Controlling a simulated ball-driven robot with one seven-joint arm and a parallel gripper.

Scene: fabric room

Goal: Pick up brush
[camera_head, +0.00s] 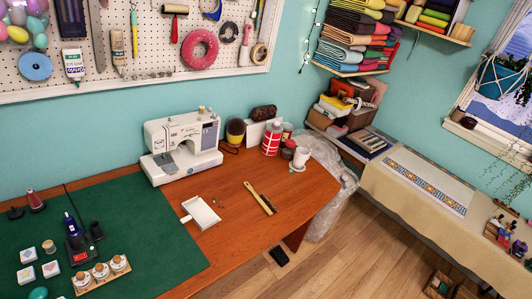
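The brush (260,198) lies on the bare wooden part of the desk, right of the white tray. It is long and thin, with a light yellowish body and a darker end towards the desk's front right edge. It lies slanted, and nothing visible covers it. My gripper does not show in the head camera view.
The wooden desk (236,224) holds a white sewing machine (184,145), a small white tray (201,215), a red-and-white can (272,138) and a white cup (301,157). A green mat (150,240) covers its left part. Wooden floor (355,245) is open in front.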

